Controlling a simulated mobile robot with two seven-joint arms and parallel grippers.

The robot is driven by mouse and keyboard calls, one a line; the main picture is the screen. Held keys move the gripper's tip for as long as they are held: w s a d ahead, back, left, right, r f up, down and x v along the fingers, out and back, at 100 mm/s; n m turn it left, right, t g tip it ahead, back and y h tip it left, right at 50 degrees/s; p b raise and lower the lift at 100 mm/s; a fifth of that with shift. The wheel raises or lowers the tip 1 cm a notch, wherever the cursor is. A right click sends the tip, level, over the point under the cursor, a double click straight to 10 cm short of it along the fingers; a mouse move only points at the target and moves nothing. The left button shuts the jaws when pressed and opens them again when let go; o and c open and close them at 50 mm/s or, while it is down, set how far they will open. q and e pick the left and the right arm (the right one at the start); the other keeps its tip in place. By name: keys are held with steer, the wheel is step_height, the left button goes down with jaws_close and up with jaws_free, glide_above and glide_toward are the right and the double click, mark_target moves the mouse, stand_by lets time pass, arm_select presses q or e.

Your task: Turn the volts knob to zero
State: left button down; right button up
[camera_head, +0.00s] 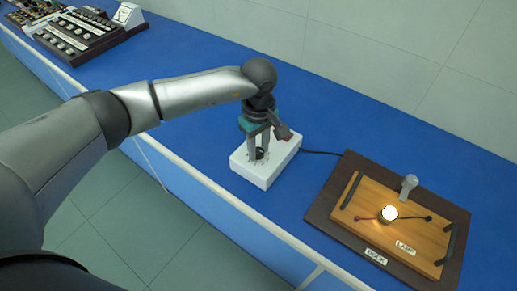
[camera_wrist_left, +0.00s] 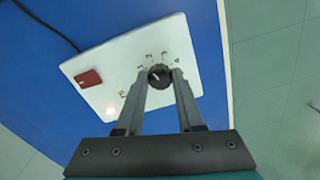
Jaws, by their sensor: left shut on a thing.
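A white power box (camera_head: 257,175) stands on the blue bench. Its black volts knob (camera_wrist_left: 160,76) has a pale pointer mark and printed marks around it. My left gripper (camera_head: 262,156) reaches down from above and is shut on the knob, with one finger on each side; the fingers also show in the left wrist view (camera_wrist_left: 163,88). The marks are too small to read. A red switch (camera_wrist_left: 88,79) and a small glowing light (camera_wrist_left: 111,110) are on the same face of the box. My right gripper is not in view.
A wooden lamp board (camera_head: 362,232) with a lit lamp (camera_head: 389,213) and handles sits on a dark base to the right. A black cable (camera_head: 320,152) runs from the box towards it. Electronic panels (camera_head: 75,35) stand far left. The blue bench (camera_head: 190,150) is clear around the box.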

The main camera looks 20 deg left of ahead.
arm_select(q)
steer(key=n, duration=0.3)
steer(key=shift+w+n+b, duration=0.1)
steer(key=shift+n+b, duration=0.25)
steer(key=shift+n, duration=0.05)
steer(key=n, duration=0.3)
steer(key=shift+n, duration=0.3)
steer(key=n, duration=0.3)
steer(key=shift+n+b, duration=0.3)
steer(key=shift+n, duration=1.5)
steer(key=c, duration=0.5)
jaws_free()
steer(key=shift+r, duration=0.1)
